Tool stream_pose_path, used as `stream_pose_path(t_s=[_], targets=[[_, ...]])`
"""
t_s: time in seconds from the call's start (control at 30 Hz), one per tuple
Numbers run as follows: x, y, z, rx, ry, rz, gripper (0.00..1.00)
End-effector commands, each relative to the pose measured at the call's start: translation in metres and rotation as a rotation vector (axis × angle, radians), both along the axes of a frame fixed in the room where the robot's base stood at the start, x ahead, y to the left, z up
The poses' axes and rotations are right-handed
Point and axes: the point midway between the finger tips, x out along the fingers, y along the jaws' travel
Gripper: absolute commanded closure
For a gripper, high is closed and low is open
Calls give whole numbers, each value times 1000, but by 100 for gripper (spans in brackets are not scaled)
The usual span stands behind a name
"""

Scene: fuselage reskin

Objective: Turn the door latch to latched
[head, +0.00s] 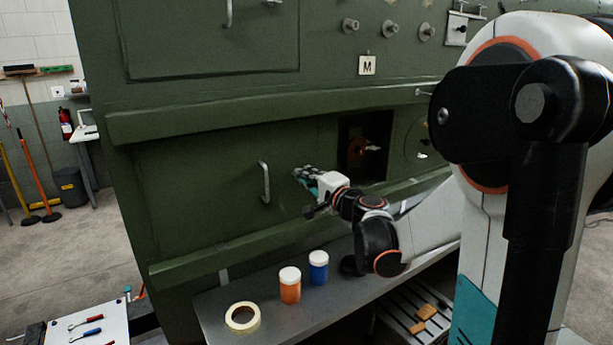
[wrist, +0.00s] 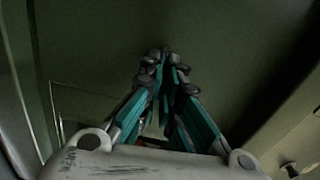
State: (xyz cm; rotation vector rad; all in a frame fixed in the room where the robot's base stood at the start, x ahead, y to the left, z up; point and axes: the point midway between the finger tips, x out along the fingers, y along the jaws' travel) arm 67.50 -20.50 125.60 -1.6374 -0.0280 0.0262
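My gripper (head: 305,174) is in front of the green fuselage panel, between a grey bar handle (head: 264,182) and a dark square opening. In the wrist view its teal fingers (wrist: 165,58) meet at the tips, with nothing seen between them. A dark green surface fills the view beyond the tips; whether they touch it, I cannot tell. The bar handle stands upright on the lower panel, left of my gripper and apart from it. I cannot tell which fitting is the door latch. A small latch-like fitting on a pale plate (head: 457,28) is at the upper right.
The square opening (head: 377,170) holds an orange round part with a pale lever (head: 372,148). A shelf below bears a tape roll (head: 242,317), an orange jar (head: 290,286) and a blue jar (head: 318,268). Green ledges run above and below the lower panel.

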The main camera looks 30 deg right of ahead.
Motion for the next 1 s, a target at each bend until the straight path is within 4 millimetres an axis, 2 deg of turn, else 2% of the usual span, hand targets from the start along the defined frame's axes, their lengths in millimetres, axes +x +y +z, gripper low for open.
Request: stream_pose_path(t_s=[0.3, 0.73, 0.8, 0.83, 1.0], targets=[[0, 0, -1, 76, 3, 0, 100], [0, 0, -1, 83, 3, 0, 100], [0, 0, -1, 82, 3, 0, 80], [0, 0, -1, 82, 3, 0, 76], [0, 0, -1, 82, 3, 0, 76]])
